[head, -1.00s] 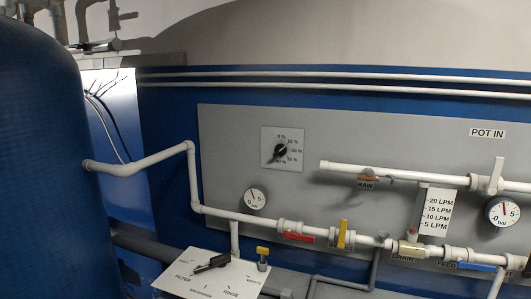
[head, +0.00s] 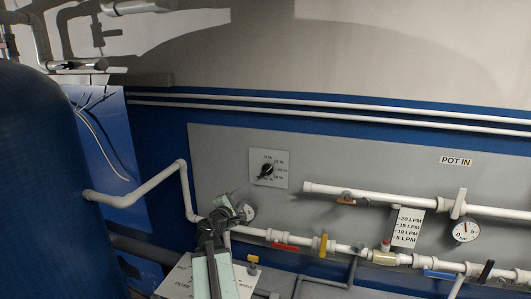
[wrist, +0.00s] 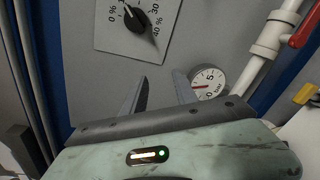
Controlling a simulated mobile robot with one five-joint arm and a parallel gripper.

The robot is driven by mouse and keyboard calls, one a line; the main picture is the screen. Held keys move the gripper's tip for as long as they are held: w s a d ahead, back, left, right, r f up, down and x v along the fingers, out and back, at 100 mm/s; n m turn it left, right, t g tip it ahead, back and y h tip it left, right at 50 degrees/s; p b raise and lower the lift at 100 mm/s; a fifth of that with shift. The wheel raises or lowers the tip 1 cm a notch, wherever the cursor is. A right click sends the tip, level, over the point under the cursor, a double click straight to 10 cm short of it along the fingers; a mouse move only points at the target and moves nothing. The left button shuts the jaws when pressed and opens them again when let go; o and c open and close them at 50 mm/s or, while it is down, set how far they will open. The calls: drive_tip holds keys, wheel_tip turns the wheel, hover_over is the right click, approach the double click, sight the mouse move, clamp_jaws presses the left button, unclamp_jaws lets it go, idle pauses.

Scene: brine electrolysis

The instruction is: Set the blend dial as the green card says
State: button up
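The blend dial is a black knob (head: 267,170) on a pale square plate (head: 282,181) with percent marks, on the grey wall panel. The knob also shows in the wrist view (wrist: 137,19), at the top, with a light mark on its upper left. The top of its scale is cut off there; 0 %, 30 % and 40 % are legible. I cannot tell the exact setting. My gripper (head: 226,203) is below and left of the dial in the head view. In the wrist view my gripper (wrist: 162,85) is open and empty, its fingers apart and short of the dial. I see no green card.
A round gauge (wrist: 208,83) sits just right of my fingers. White pipes with a red valve handle (head: 285,246) and a yellow one (head: 323,244) run below the dial. A labelled board (head: 178,280) is at the lower left. A blue tank (head: 45,190) stands at left.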

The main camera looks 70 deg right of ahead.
sight(265, 172)
drive_tip(key=s+d+r+n+h+p, duration=0.1)
drive_tip(key=s+d+r+n, duration=0.25)
drive_tip(key=s+r, duration=0.25)
drive_tip(key=d, duration=0.8)
drive_tip(key=shift+d+f, duration=0.25)
drive_tip(key=shift+a, duration=0.1)
drive_tip(key=shift+c, duration=0.3)
